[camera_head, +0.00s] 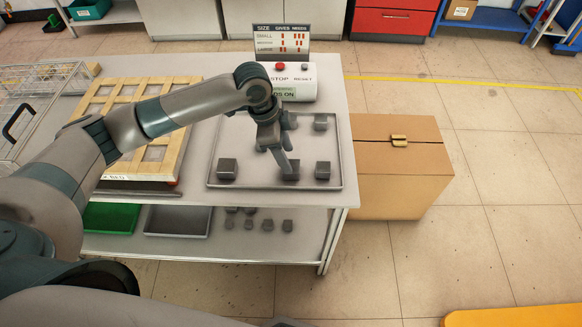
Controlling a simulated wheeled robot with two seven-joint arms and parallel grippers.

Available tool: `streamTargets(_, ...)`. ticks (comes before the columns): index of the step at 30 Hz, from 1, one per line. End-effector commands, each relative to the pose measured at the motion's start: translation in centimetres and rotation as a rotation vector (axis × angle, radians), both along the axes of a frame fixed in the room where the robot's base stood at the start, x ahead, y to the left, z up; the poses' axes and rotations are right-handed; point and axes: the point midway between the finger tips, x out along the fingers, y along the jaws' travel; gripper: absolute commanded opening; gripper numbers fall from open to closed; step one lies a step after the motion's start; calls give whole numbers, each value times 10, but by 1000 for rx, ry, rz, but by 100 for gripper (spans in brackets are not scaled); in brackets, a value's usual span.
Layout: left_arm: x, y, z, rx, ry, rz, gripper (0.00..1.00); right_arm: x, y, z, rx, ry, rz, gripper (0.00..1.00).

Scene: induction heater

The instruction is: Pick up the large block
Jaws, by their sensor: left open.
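Several dark grey blocks stand on a grey tray (270,187) on the table. One block (227,169) is at the tray's front left and looks among the largest. Another block (291,173) is at the front middle, partly hidden by my left gripper. A smaller-looking block (322,170) is at its right, and another block (320,122) is at the back right. My left gripper (287,163) points down over the front middle block, open; whether it touches the block I cannot tell. My right gripper is not in view.
A sign (282,39) and a white control box (294,83) with a red button stand behind the tray. A wooden frame (112,88) lies left. Smaller blocks (268,225) sit on the lower shelf. A cardboard box (400,175) stands right of the table.

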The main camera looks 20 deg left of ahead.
Motion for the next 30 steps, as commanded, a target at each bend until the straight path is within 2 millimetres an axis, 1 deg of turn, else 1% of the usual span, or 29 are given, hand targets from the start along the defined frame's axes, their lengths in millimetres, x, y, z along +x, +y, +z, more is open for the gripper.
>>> streamTargets(6,0,0,-1,0,0,0,48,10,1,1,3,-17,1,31)
streamTargets(10,0,0,-1,0,1,0,48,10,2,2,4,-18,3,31)
streamTargets(13,0,-1,-5,0,2,0,48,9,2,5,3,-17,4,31)
streamTargets(20,1,-3,-31,1,5,1,48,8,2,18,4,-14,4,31)
streamTargets(24,2,-7,-47,1,2,-1,48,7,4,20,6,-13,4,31)
streamTargets(30,3,-8,-52,1,0,0,48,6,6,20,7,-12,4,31)
